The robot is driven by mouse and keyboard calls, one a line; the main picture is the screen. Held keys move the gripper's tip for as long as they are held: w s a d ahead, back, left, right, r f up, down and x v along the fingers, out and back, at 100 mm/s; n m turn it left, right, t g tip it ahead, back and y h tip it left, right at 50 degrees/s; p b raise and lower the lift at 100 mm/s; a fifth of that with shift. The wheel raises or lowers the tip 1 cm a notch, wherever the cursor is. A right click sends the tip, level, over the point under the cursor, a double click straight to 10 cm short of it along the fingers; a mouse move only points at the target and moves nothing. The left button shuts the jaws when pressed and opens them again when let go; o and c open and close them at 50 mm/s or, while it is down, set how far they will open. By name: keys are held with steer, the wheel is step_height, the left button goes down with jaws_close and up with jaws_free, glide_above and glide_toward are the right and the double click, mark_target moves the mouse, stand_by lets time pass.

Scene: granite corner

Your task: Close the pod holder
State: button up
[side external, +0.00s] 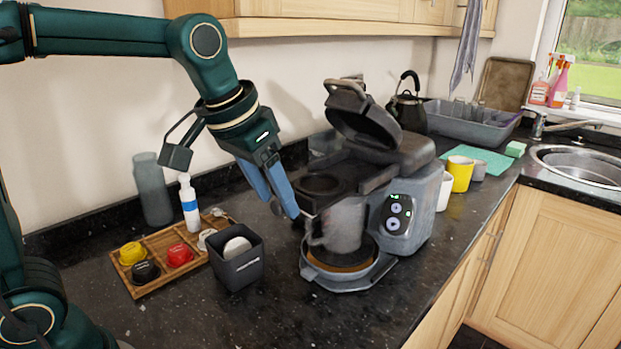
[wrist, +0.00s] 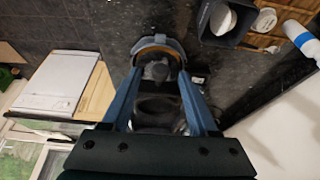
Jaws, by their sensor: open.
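The coffee machine (side external: 410,200) stands on the dark counter, grey and black with a lit button panel. Its pod holder lid (side external: 362,115) is raised and tilted back, and the round pod opening (side external: 320,185) below it is uncovered. In the wrist view the dark opening (wrist: 155,108) lies between my fingers. My gripper (side external: 285,200) is open, its blue fingers pointing down at the machine's left front, beside the opening and below the lid. I cannot tell whether a fingertip touches the machine. In the wrist view my gripper (wrist: 160,78) holds nothing.
A grey mug (side external: 342,225) stands on the machine's drip tray (side external: 330,278). To the left are a dark bin (side external: 237,265), a wooden pod tray (side external: 150,290) and a white bottle (side external: 189,205). A yellow mug (side external: 461,173) stands right of the machine. The front counter is clear.

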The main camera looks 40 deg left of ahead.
steer(key=shift+w+f, duration=0.1)
steer(key=shift+f, duration=0.1)
jaws_close()
stand_by(1.3)
